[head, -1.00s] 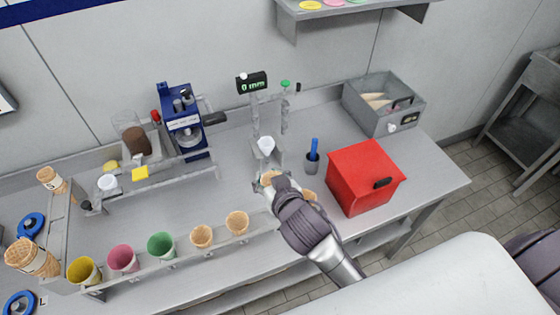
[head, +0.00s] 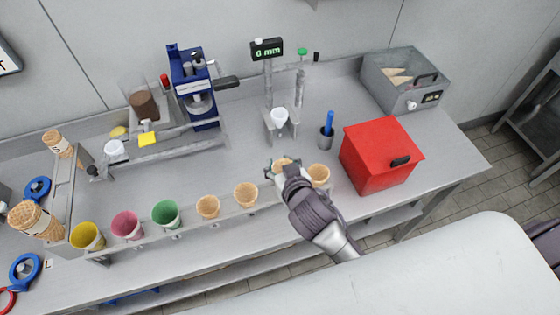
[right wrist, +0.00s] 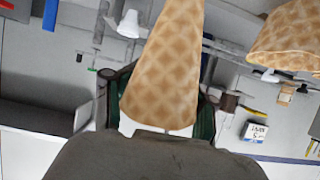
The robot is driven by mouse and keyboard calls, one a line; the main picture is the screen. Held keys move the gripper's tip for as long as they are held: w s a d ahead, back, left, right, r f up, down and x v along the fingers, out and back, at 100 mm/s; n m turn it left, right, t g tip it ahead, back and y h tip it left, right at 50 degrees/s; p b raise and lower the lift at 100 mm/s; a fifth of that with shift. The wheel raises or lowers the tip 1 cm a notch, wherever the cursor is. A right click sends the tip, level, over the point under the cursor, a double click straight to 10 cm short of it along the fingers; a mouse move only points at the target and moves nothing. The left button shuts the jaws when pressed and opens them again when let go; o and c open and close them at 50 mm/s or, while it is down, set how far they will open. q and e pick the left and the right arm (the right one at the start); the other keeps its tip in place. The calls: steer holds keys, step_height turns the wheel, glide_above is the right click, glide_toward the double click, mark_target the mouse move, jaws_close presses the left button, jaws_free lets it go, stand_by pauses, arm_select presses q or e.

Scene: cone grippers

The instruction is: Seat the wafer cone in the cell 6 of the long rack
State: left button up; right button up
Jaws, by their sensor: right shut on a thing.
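The long rack (head: 188,226) runs along the front of the counter. From the left it holds a yellow, a pink and a green cup, then two wafer cones, the nearer one (head: 246,195) just left of my right gripper. Another wafer cone (head: 318,175) stands to the gripper's right. My right gripper (head: 281,171) is shut on a wafer cone (head: 283,162), over the gap between these two. In the right wrist view the held cone (right wrist: 165,75) appears tip away from the gripper, with a neighbouring cone (right wrist: 290,35) beside it, apart. The gripper and arm hide the cell below. My left gripper is out of view.
A red box (head: 380,155) stands right of the rack's end. A small stand with a white cup (head: 280,116) and a dark pot with a blue handle (head: 326,138) stand behind the gripper. A grey bin (head: 405,82) is at the back right.

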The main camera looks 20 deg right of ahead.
steer(key=shift+f+b, duration=1.65)
steer(key=shift+f, duration=0.3)
steer(key=shift+f+b, duration=0.95)
steer(key=shift+f, duration=0.35)
steer(key=o, duration=1)
steer(key=shift+c, duration=0.2)
steer(key=v, duration=1.2)
